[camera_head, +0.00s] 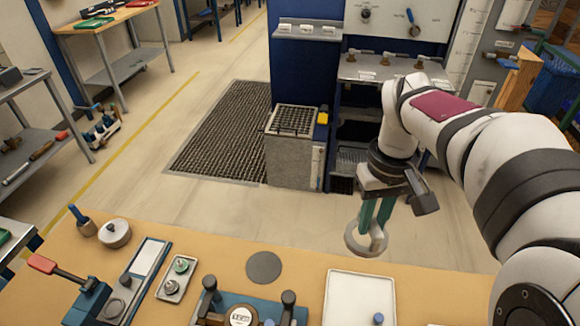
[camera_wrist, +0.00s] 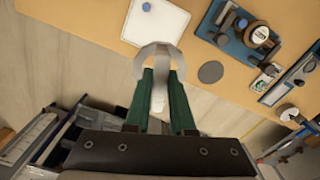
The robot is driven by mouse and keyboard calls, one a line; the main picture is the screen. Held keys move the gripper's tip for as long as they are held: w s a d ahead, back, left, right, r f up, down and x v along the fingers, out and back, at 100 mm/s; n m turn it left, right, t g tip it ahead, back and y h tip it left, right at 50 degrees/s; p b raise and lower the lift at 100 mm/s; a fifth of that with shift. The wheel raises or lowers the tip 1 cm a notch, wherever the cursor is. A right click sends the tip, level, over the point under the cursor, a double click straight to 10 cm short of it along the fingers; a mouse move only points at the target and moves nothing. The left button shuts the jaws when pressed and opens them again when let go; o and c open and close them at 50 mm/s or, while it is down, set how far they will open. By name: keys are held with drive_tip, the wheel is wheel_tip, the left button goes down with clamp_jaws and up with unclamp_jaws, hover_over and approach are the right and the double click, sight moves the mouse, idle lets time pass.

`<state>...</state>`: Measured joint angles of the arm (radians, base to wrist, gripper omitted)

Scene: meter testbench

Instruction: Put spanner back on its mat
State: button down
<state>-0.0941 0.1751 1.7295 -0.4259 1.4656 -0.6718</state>
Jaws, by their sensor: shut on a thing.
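My gripper (camera_head: 374,228) hangs over the floor just beyond the bench's far edge. Its green fingers are shut on a pale grey spanner (camera_head: 350,242) with a curved, ring-like head. In the wrist view the spanner (camera_wrist: 141,63) sits at the fingertips (camera_wrist: 160,74), with a light shank between the fingers. The fingers hide part of it. A round dark grey mat (camera_head: 263,267) lies bare on the bench, left of and nearer than the gripper. It also shows in the wrist view (camera_wrist: 210,72), to the right of the spanner.
A white tray (camera_head: 345,300) with a small blue item (camera_head: 378,318) lies right of the mat. A blue fixture with a gauge (camera_head: 241,316) stands in front of the mat. A small tray with round parts (camera_head: 177,278) is at left.

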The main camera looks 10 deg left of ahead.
sight(353, 225)
drive_tip(key=a+f+n, duration=0.1)
drive_tip(key=w+f+n, duration=0.1)
drive_tip(key=n, duration=0.1)
drive_tip(key=w+a+f+n, duration=0.1)
drive_tip(key=f+n, duration=0.1)
drive_tip(key=shift+w+a, duration=0.15)
drive_tip(key=shift+a, duration=0.2)
drive_tip(key=a+f+n, duration=0.3)
drive_tip(key=a+f, duration=0.3)
drive_tip(key=a+f+n, duration=0.3)
drive_tip(key=a+f, duration=0.3)
drive_tip(key=w+a+f+n, duration=0.1)
drive_tip(key=a+f+n, duration=0.2)
drive_tip(key=a+f, duration=0.3)
drive_tip(key=shift+a+f, duration=0.2)
drive_tip(key=shift+a, duration=0.05)
drive_tip(key=shift+f, duration=0.1)
drive_tip(key=c, duration=0.8)
unclamp_jaws()
drive_tip(key=shift+o, duration=0.2)
